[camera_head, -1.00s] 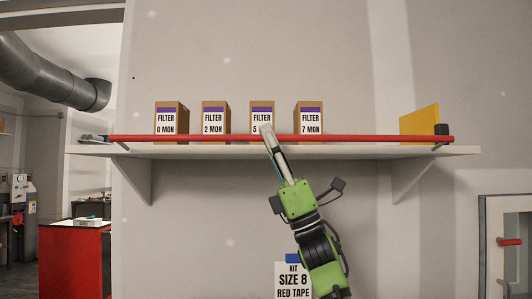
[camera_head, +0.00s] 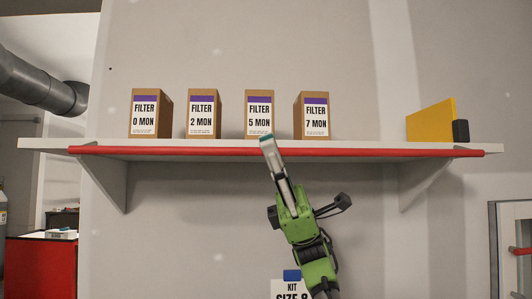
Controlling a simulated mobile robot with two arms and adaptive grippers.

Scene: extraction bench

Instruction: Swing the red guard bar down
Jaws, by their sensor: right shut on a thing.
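The red guard bar (camera_head: 375,153) runs along the front edge of the white shelf (camera_head: 45,144), below the level of the shelf top. My right gripper (camera_head: 267,145) comes up from below and is shut on the bar near its middle. The arm hides a short stretch of the bar behind it. My left gripper is not in view.
Filter boxes marked 0 MON (camera_head: 146,112), 2 MON (camera_head: 202,113), 5 MON (camera_head: 259,113) and 7 MON (camera_head: 315,115) stand on the shelf. A yellow panel (camera_head: 430,122) and a black block (camera_head: 460,131) are at the right end.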

